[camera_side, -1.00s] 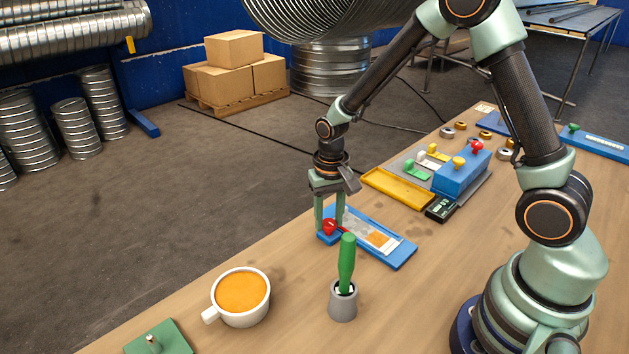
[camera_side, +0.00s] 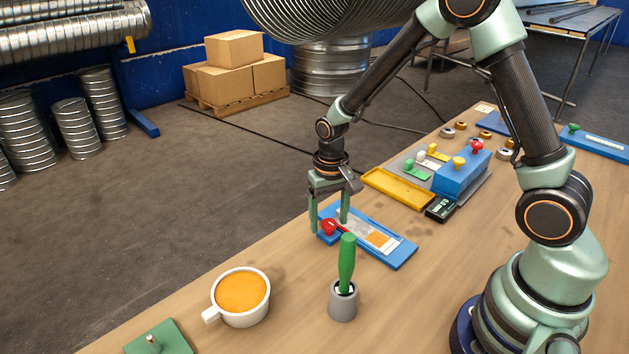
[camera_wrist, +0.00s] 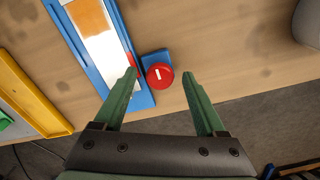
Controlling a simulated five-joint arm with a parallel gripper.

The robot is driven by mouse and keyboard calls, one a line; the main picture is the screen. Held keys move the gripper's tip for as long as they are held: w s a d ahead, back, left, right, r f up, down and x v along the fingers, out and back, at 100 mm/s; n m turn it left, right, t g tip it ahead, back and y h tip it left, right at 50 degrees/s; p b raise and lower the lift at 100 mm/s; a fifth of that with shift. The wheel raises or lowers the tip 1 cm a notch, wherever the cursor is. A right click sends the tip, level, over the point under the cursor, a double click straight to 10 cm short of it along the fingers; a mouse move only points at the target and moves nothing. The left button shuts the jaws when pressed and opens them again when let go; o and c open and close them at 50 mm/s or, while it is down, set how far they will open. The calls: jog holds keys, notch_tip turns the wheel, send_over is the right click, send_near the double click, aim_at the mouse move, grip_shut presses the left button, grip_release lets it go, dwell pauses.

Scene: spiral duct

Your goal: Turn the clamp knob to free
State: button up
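The clamp knob (camera_side: 328,227) is red and round, at the left end of a blue tray-like fixture (camera_side: 400,257) on the table. In the wrist view the knob (camera_wrist: 159,75) carries a short white mark on its top, standing close to upright in the picture. My gripper (camera_side: 329,226) points down over the knob. Its two green fingers are apart, one on either side of the knob. In the wrist view the gripper (camera_wrist: 160,74) is open, with gaps between knob and fingertips; the left fingertip is nearer. A pale plate with an orange patch (camera_wrist: 88,16) lies in the fixture.
A green-handled tool in a grey cup (camera_side: 343,302) and a white mug (camera_side: 240,298) stand in front. A yellow tray (camera_side: 398,188) and a blue block with colored knobs (camera_side: 462,175) are behind to the right. The table's edge is just left of the knob.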

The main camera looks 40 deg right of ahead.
aim_at(329, 222)
jog(key=shift+r, duration=0.1)
notch_tip(329, 222, up, 12)
dwell(0.5)
jog(key=s+d+r+n+t, duration=0.1)
jog(key=s+r+n+t, duration=0.3)
jog(key=s+r, duration=0.5)
jog(key=shift+s+r+t, duration=0.25)
jog(key=shift+s+t, duration=0.55)
jog(key=shift+s, duration=0.2)
